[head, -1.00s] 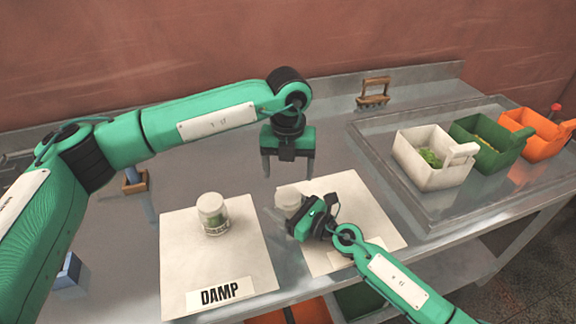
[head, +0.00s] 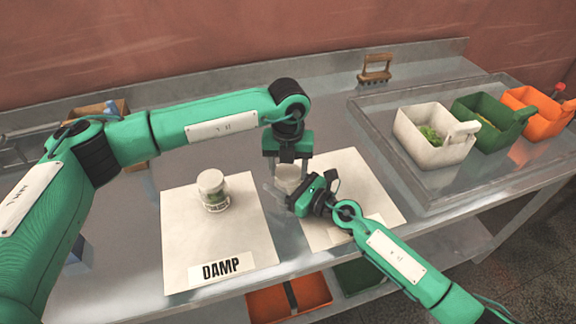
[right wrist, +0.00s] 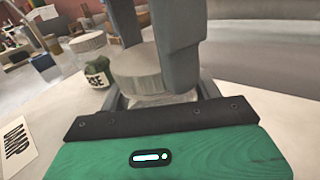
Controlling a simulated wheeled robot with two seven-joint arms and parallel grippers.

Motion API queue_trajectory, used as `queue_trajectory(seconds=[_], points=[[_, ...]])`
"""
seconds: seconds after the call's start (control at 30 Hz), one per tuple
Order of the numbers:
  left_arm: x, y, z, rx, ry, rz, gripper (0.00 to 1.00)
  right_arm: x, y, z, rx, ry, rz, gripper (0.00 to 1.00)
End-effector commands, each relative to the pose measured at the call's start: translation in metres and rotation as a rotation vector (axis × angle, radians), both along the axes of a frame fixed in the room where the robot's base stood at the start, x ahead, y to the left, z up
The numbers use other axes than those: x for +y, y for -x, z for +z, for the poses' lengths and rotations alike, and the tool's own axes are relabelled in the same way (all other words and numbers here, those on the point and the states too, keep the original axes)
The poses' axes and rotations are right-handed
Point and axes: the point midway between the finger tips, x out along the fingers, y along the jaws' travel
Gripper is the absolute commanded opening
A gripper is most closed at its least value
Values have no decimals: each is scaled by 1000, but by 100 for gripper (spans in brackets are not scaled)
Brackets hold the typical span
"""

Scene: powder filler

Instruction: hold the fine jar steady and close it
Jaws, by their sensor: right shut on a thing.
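A lidded jar (head: 213,190) with green contents stands on the left mat (head: 190,245), marked DAMP. A tray (head: 375,115) at the right holds white (head: 430,160), green (head: 490,130) and orange (head: 535,105) bins. A wooden-handled tool (head: 375,72) is at the back.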

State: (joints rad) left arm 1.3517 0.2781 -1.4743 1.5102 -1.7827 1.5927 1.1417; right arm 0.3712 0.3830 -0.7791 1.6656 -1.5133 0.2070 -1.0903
Motion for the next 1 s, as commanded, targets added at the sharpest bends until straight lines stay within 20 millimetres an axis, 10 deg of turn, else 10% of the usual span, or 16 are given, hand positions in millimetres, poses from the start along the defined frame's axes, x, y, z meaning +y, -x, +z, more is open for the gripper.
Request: queue_trajectory(seconds=[0.13, 0.43, 1.0], points=[[0, 0, 0, 0, 0, 0, 30, 0, 0, 0, 0, 0, 0, 0], [0, 0, 0, 0, 0, -72, 29, 0, 0, 0, 0, 0, 0, 0], [1, -1, 0, 0, -1, -950, 29, 0, 0, 0, 0, 0, 0, 0]])
